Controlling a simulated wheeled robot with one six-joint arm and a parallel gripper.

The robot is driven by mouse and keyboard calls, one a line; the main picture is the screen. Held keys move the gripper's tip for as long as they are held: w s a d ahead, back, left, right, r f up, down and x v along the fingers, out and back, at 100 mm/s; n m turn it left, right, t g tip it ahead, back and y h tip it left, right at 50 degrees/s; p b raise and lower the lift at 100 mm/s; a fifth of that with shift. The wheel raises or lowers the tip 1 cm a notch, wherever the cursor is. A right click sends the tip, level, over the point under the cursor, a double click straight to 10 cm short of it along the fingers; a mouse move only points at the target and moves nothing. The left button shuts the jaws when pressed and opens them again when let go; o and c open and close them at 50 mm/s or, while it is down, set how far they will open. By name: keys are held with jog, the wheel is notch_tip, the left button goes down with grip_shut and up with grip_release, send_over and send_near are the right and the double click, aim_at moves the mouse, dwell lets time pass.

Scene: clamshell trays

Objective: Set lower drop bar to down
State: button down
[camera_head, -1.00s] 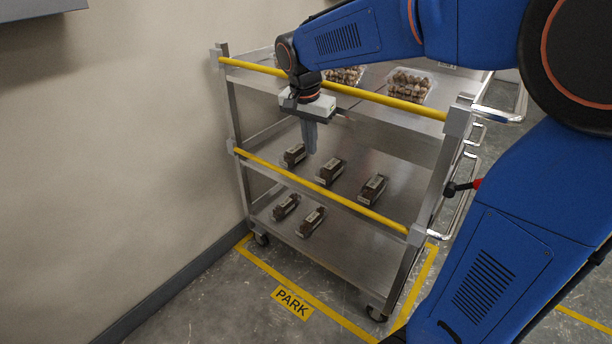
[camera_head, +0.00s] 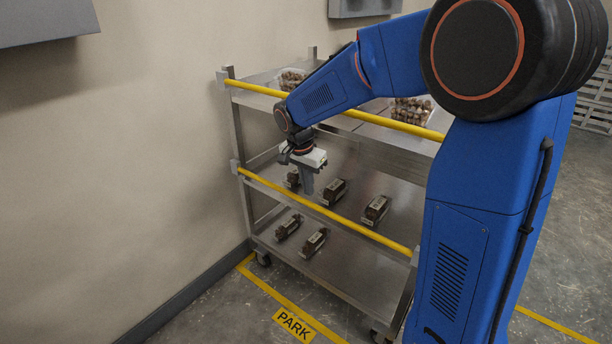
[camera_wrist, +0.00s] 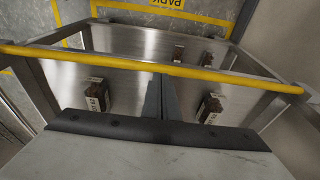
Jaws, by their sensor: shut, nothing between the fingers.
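The lower drop bar (camera_head: 350,226) is a yellow rod across the front of the metal cart, between grey end pieces, near the middle shelf. It also crosses the wrist view (camera_wrist: 200,74). I cannot tell its exact height against the shelf edge. My gripper (camera_head: 307,191) is shut and empty, fingers pointing down. In the head view its fingertips appear just above and behind the bar. In the wrist view the fingers (camera_wrist: 162,92) lie on the shelf side of the bar. I cannot tell whether they touch it.
The upper yellow bar (camera_head: 345,112) runs along the top shelf, close to my arm. Dark labelled boxes (camera_head: 377,208) stand on the middle shelf, one close behind my gripper. More boxes (camera_head: 314,242) are on the bottom shelf. A wall (camera_head: 130,170) stands left.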

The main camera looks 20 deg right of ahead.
aim_at(311, 204)
jog(key=shift+w+d+f, duration=0.15)
jog(key=shift+d+f, duration=0.05)
jog(key=shift+f, duration=0.9)
jog(key=shift+w+d+f, duration=0.1)
jog(key=shift+d+f, duration=0.05)
jog(key=shift+f, duration=0.9)
notch_tip(311, 204, down, 10)
jog(key=shift+s+f, duration=0.15)
